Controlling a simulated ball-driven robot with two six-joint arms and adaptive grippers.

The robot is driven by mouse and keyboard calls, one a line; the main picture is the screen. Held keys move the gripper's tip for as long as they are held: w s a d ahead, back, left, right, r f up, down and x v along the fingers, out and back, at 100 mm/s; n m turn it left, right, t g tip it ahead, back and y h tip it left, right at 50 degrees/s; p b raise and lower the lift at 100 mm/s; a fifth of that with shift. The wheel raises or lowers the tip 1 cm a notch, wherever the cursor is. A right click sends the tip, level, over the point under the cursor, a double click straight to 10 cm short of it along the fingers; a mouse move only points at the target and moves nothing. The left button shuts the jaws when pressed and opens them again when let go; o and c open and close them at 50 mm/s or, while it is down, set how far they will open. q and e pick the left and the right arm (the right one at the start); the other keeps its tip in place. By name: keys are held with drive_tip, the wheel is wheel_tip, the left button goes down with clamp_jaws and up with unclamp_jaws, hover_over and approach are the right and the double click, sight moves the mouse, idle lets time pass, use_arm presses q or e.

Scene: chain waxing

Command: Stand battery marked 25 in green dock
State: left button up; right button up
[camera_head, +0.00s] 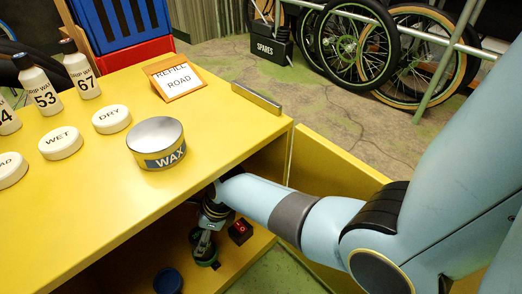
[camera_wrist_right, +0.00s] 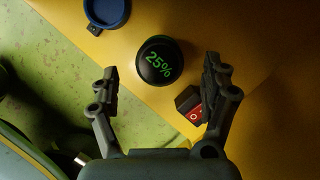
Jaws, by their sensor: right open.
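The battery marked 25% (camera_wrist_right: 160,62) is a dark round cylinder with green digits on its top, seen end-on in the right wrist view. It appears upright on the yellow lower shelf. In the head view a dark green ring, the green dock (camera_head: 207,263), shows below my right gripper (camera_head: 203,243). The battery seems to stand at this dock, but I cannot tell how fully it is seated. My right gripper (camera_wrist_right: 160,85) is open, its fingers apart on either side of the battery's lower edge and not touching it. My left gripper is out of view.
A blue dock (camera_head: 168,281) sits nearby on the shelf, also in the wrist view (camera_wrist_right: 106,12). A red switch block (camera_head: 240,231) stands close to my right gripper. Above is the yellow bench top (camera_head: 110,210) with a wax tin (camera_head: 156,141). An open yellow door (camera_head: 335,190) is at right.

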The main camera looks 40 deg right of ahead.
drive_tip(key=s+d+r+n+h, duration=0.1)
drive_tip(key=s+d+r+n, duration=0.3)
drive_tip(key=s+n, duration=0.35)
drive_tip(key=s+d+r+n+h, duration=0.1)
drive_tip(key=s+d+r+n, duration=0.35)
drive_tip(key=s+n, duration=0.3)
drive_tip(key=s+d+r+n, duration=0.1)
drive_tip(key=s+r+n, duration=0.3)
drive_tip(key=r+n, duration=0.2)
drive_tip(key=s+d+r+n+t+h, duration=0.1)
drive_tip(key=s+r+n, duration=0.3)
drive_tip(key=r+n, duration=0.2)
drive_tip(key=shift+r+n, duration=0.3)
drive_tip(key=shift+r, duration=0.25)
drive_tip(key=shift+a, duration=0.1)
